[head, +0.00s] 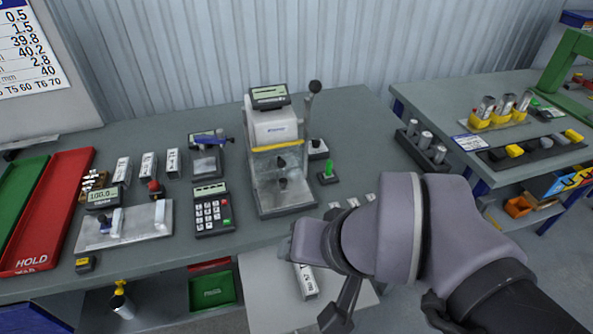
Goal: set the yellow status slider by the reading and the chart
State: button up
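The chart (28,48) is a white sheet at the upper left with the figures 0.5, 1.5, 39.8, 40.2, 2.8 and 40. A small display (102,196) on the left gauge reads about 100.0. The display (268,93) on the grey press is too small to read. A small black block with a yellow top (85,265) lies at the table's front left; I cannot tell whether it is the status slider. My gripper (335,300) is at the front edge, right of the keypad and apart from these things. Its fingers are partly hidden by my arm.
A red HOLD tray (55,205) and a green tray (15,190) lie at the left. A keypad (212,212) and the grey press (278,150) stand mid-table. A second table (450,105) at the right bears a dark rack with yellow blocks (530,150).

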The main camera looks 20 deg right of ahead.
aim_at(120, 290)
jog(key=u, duration=1.45)
jog(key=k+l, duration=0.1)
jog(key=k, duration=0.2)
jog(key=j+z, duration=0.45)
jog(key=j, duration=0.6)
